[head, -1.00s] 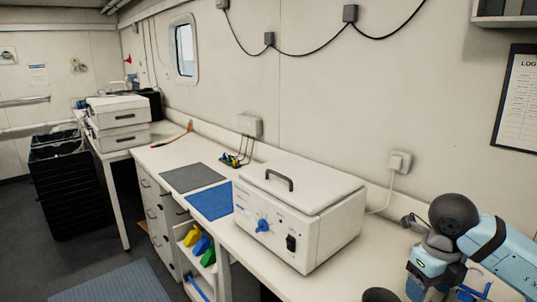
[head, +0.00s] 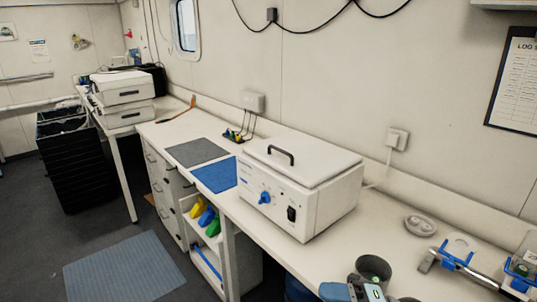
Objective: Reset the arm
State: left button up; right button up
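Most of this arm is cut off by the picture's edge. My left arm is not in view. A white incubator box (head: 300,190) with a closed lid, black handle and blue knob stands on the white bench.
A grey round dish (head: 420,225) and a rack with blue clips (head: 460,262) lie at the bench's right end. Grey (head: 196,152) and blue (head: 215,174) mats lie left of the box. White cases (head: 122,98) and black crates (head: 72,160) stand farther left.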

jog(key=w+d+f+m+t+h+p, duration=0.1)
jog(key=d+f+m+t+h, duration=0.25)
jog(key=m+t, duration=0.55)
jog(key=w+d+f+m+t+h+p, duration=0.15)
jog(key=f+m+t+h, duration=0.45)
jog(key=m, duration=0.6)
jog(key=s+d+f+m+g+h, duration=0.2)
jog(key=s+f+m+h, duration=0.2)
jog(key=f, duration=0.4)
jog(key=s+d+f+m+g+h, duration=0.2)
jog(key=s+f+m, duration=0.3)
jog(key=s+f, duration=0.3)
jog(key=shift+s+d+f+m+g+h, duration=0.3)
jog(key=shift+s+d+m+g+h, duration=0.1)
jog(key=shift+s+g+h, duration=0.4)
